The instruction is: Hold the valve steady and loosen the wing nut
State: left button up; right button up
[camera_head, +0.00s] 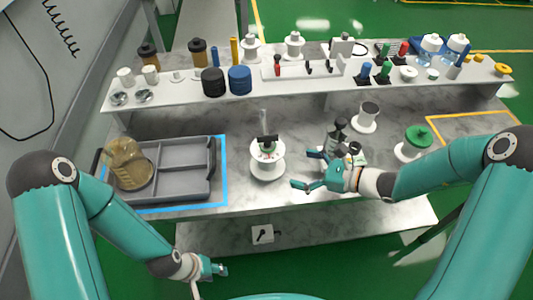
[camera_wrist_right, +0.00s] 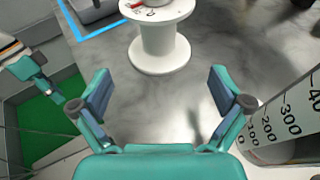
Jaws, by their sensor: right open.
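A white spool-shaped stand (camera_head: 267,163) stands on the marble worktop, with a small valve-like fitting on top. The fitting has a dark cross-piece (camera_head: 267,140) and a clear upright tube; I cannot tell which part is the wing nut. In the right wrist view the stand (camera_wrist_right: 160,48) is ahead, its top cut off by the frame edge. My right gripper (camera_head: 305,170) is open and empty, to the right of the stand and apart from it. My left gripper (camera_head: 217,269) hangs low in front of the worktop, far from the stand; its jaw opening is unclear.
A grey tray (camera_head: 182,193) with an amber vessel (camera_head: 128,163) lies left, on a blue-outlined area. A graduated beaker (camera_wrist_right: 285,125) is close to my right gripper's right finger. A green-topped spool (camera_head: 415,142) stands right. A raised shelf (camera_head: 170,98) with bottles runs behind.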

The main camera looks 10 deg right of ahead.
aim_at(277, 169)
jog(key=b+x, duration=0.2)
jog(key=x, duration=0.5)
jog(key=shift+a+f+b, duration=0.25)
jog(key=shift+b, duration=0.15)
jog(key=shift+b+x, duration=0.5)
jog(key=shift+x, duration=0.6)
jog(key=shift+w+r, duration=0.1)
jog(key=shift+r, duration=0.05)
